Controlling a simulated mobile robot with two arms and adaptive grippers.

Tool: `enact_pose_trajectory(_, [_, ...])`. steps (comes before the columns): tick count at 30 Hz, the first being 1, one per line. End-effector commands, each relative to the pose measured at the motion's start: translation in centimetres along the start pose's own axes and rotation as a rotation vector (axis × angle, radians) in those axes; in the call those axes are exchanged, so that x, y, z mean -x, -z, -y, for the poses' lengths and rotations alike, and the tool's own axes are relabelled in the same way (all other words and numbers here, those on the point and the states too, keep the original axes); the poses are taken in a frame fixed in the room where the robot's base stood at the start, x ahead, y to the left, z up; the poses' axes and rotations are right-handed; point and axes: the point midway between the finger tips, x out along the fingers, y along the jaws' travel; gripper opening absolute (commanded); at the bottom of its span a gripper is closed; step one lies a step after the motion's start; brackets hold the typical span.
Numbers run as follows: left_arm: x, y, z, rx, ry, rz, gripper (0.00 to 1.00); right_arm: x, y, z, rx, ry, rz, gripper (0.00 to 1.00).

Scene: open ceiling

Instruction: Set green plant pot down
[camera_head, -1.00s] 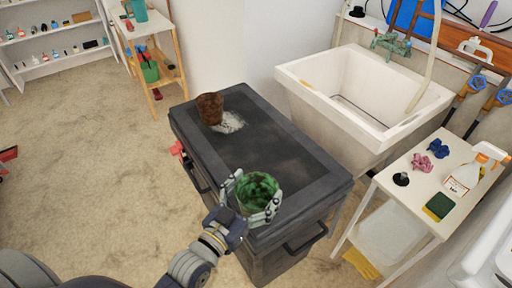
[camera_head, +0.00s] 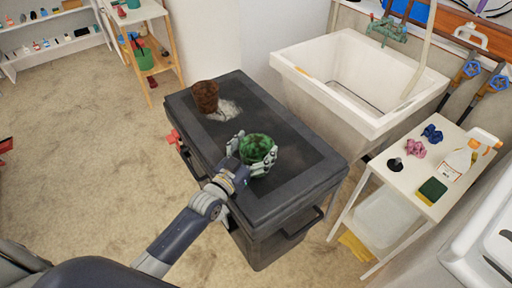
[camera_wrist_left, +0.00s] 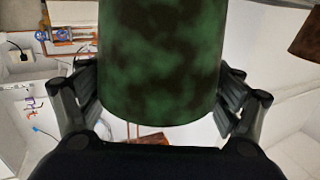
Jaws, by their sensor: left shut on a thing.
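The green plant pot (camera_head: 257,149) is mottled dark and bright green. My left gripper (camera_head: 254,158) is shut on it, with fingers on both sides, over the front half of the dark chest's lid (camera_head: 285,190). I cannot tell whether the pot's base touches the lid. In the left wrist view the pot (camera_wrist_left: 160,60) fills the middle, between the two fingers (camera_wrist_left: 160,100). My right gripper is not in view.
A brown pot (camera_head: 205,96) stands on the lid's far left, beside a pale powdery patch (camera_head: 226,110). A white sink (camera_head: 350,85) is behind the chest. A small white table (camera_head: 408,178) at right holds a spray bottle, sponge and small items. The lid's middle is clear.

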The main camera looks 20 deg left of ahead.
Motion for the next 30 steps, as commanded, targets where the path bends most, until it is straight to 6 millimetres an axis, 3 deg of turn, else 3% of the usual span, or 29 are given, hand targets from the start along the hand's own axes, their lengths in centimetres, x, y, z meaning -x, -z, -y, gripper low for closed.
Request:
enact_pose_trajectory(14, [0.0,-1.0,0.0,-0.001,0.0,-0.004,0.57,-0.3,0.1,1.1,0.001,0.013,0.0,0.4])
enact_pose_trajectory(15, [0.0,-1.0,0.0,-0.001,0.0,-0.004,0.89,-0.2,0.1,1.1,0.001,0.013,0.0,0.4])
enact_pose_trajectory(17, [0.0,-0.9,0.0,-0.001,0.0,-0.003,1.0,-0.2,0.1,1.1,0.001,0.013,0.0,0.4])
enact_pose_trajectory(30, [0.0,-0.8,0.0,-0.001,0.0,-0.004,1.0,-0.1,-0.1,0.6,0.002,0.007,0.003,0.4])
